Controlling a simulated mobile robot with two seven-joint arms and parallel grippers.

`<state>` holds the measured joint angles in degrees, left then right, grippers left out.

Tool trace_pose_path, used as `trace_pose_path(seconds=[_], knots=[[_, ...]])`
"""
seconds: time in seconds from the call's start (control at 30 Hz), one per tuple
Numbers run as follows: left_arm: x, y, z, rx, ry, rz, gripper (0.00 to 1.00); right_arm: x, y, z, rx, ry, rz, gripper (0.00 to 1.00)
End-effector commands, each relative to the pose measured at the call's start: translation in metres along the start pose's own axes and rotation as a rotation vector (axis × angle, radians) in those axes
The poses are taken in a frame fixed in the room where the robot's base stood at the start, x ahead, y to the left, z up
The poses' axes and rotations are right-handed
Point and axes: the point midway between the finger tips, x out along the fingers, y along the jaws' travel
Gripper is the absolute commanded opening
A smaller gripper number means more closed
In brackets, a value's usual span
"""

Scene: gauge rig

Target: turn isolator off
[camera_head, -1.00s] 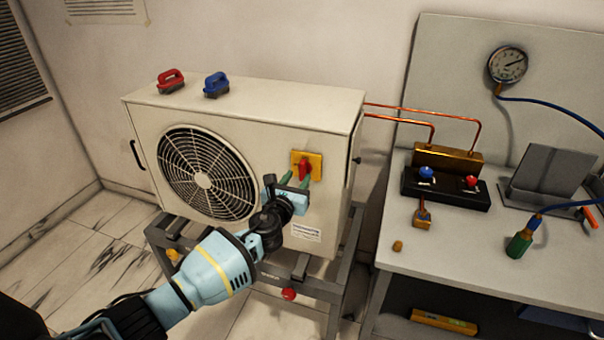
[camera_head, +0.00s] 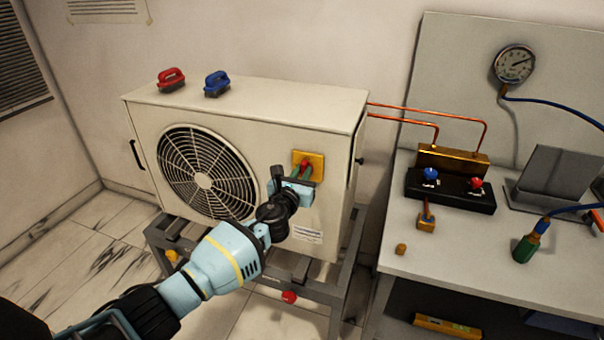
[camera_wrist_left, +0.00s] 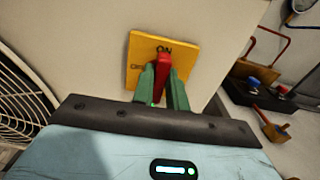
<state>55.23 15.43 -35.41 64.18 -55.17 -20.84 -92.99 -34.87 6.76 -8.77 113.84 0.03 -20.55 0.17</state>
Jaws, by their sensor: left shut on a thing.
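The isolator is a yellow plate (camera_head: 316,160) with a red handle (camera_head: 306,167) on the front of the beige outdoor unit (camera_head: 254,132), right of its fan grille. In the left wrist view the plate (camera_wrist_left: 141,49) reads "ON" above the red handle (camera_wrist_left: 162,66), and a second, partly hidden label shows at its left. The handle points up toward "ON", tilted only slightly in the picture. My left gripper (camera_head: 300,173) is at the handle. Its green fingers (camera_wrist_left: 163,85) are shut on the red handle, one on each side. My right gripper is not in view.
A red-handled object (camera_head: 171,79) and a blue-handled one (camera_head: 217,84) sit on top of the unit. Copper pipes (camera_head: 420,108) run right to a black manifold block (camera_head: 450,190) on the grey bench (camera_head: 380,240). A gauge (camera_head: 514,65) hangs on the back panel.

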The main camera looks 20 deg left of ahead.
Motion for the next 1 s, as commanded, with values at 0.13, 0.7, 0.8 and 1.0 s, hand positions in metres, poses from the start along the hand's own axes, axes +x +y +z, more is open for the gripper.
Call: trace_pose_path(seconds=[0.13,0.7,0.8,1.0], knots=[[0.000,0.000,-0.001,-0.002,0.001,0.000,0.00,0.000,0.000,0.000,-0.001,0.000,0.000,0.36],[0.000,0.003,-0.003,-0.300,0.002,0.001,0.00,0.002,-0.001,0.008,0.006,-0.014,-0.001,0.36],[0.000,0.003,-0.003,-0.396,0.002,0.000,0.00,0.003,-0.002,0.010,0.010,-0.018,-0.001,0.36],[-0.001,0.004,-0.005,-0.587,0.004,0.002,0.00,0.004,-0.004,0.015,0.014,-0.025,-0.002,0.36]])
